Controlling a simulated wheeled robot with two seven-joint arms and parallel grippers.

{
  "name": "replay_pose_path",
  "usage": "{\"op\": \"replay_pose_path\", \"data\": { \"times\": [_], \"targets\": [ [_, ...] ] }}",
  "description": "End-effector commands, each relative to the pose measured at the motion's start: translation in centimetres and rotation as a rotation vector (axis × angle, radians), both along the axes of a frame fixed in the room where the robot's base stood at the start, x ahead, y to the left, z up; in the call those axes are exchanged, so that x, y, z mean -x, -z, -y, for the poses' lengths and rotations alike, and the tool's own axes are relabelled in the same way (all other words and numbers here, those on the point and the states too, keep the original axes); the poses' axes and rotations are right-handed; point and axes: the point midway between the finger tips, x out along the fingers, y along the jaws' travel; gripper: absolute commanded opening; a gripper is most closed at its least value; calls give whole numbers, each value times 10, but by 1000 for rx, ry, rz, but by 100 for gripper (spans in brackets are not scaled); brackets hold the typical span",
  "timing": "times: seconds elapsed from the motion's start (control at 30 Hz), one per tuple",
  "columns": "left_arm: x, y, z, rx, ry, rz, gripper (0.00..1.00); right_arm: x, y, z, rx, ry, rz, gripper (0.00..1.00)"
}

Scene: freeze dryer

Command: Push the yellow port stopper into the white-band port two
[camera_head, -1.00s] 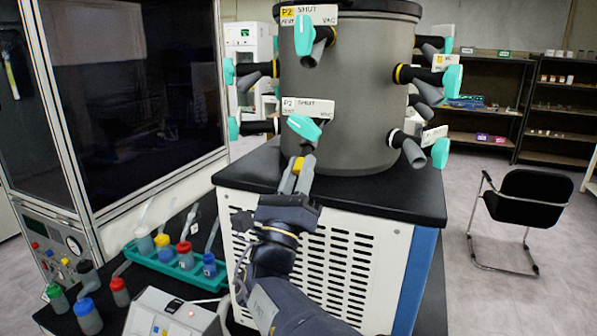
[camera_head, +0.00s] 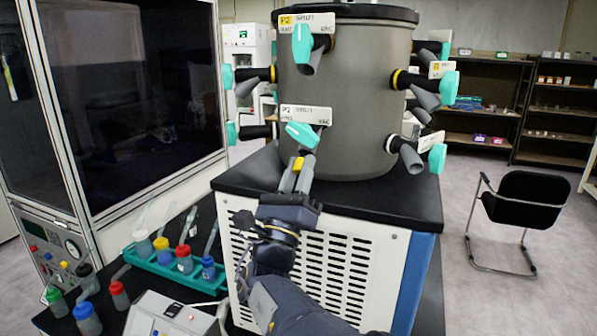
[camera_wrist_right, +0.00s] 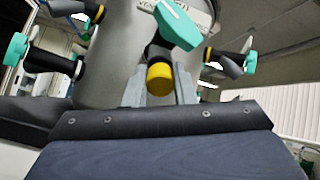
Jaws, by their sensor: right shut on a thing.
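The yellow port stopper (camera_head: 298,163) is between the fingers of my right gripper (camera_head: 297,178), just below the lower front port of the grey drum (camera_head: 345,95). That port has a teal handle (camera_head: 302,134) and a P2 label (camera_head: 305,116) above it. In the right wrist view the stopper (camera_wrist_right: 159,79) sits between the two grey fingers (camera_wrist_right: 159,90), in line with the black port stub (camera_wrist_right: 157,50) under the teal handle (camera_wrist_right: 176,25). Whether the stopper touches the port cannot be told. The port mouth and its band are hidden. My left gripper is out of view.
Other ports with teal handles ring the drum, such as one at the right (camera_head: 437,158). The drum stands on a black top (camera_head: 400,200) above a white vented cabinet (camera_head: 350,262). A green rack (camera_head: 165,265) with bottles stands at the lower left.

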Motion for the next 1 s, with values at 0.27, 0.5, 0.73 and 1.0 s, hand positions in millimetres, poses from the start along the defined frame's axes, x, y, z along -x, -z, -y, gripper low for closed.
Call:
{"op": "replay_pose_path", "data": {
  "times": [0.27, 0.5, 0.73, 1.0],
  "targets": [
    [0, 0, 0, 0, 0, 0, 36, -1, -2, 1, -1, 2, 3, 0],
    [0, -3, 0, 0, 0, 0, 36, -2, -4, 2, -1, 2, 3, 0],
    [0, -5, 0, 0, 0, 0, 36, -5, -5, 3, 0, 3, 3, 29],
    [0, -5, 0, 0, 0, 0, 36, -4, -4, 2, 0, 1, 2, 49]
  ]
}}
